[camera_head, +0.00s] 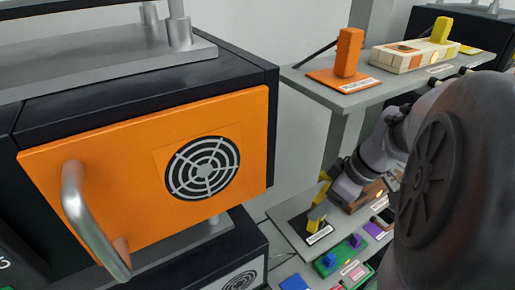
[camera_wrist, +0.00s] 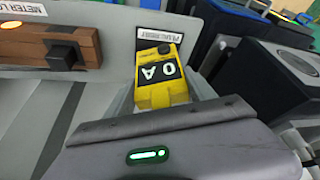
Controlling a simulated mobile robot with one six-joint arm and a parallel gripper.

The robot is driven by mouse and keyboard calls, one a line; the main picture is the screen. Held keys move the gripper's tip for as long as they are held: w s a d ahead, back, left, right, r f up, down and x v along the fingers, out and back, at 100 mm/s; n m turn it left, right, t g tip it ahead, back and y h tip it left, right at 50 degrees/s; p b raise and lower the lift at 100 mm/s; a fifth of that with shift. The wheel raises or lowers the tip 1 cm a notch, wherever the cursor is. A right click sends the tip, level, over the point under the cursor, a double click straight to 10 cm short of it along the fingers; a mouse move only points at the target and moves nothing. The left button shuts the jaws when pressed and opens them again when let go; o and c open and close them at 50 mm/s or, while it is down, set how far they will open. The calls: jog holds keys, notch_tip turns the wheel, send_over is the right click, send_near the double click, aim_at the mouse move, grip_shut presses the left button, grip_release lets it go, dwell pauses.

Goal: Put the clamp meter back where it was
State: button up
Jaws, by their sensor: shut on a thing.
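The clamp meter is a yellow block with a black display reading "0 A" (camera_wrist: 158,90) in the wrist view. It lies between the light grey fingers of my gripper (camera_wrist: 164,100), which is shut on it. In the head view, yellow parts of the meter (camera_head: 324,188) show around my grey gripper (camera_head: 319,212), above or at a dark labelled pad (camera_head: 297,224) on the lower shelf. I cannot tell whether the meter touches the pad.
A wooden block with a black socket (camera_wrist: 62,55) stands beside the meter in the wrist view. Several coloured fixtures (camera_head: 343,252) fill the lower shelf's front. The upper shelf holds an orange block (camera_head: 348,52) and a cream box (camera_head: 408,55). An orange door with a handle (camera_head: 88,215) is at left.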

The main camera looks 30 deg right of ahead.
jog(key=shift+w+a+f, duration=0.35)
jog(key=shift+w+f, duration=0.2)
jog(key=shift+f, duration=0.2)
jog(key=shift+d, duration=0.1)
jog(key=shift+s, duration=0.1)
jog(key=shift+f+b, duration=0.2)
jog(key=shift+b, duration=0.1)
jog(key=o, duration=1.7)
jog(key=shift+o, duration=0.2)
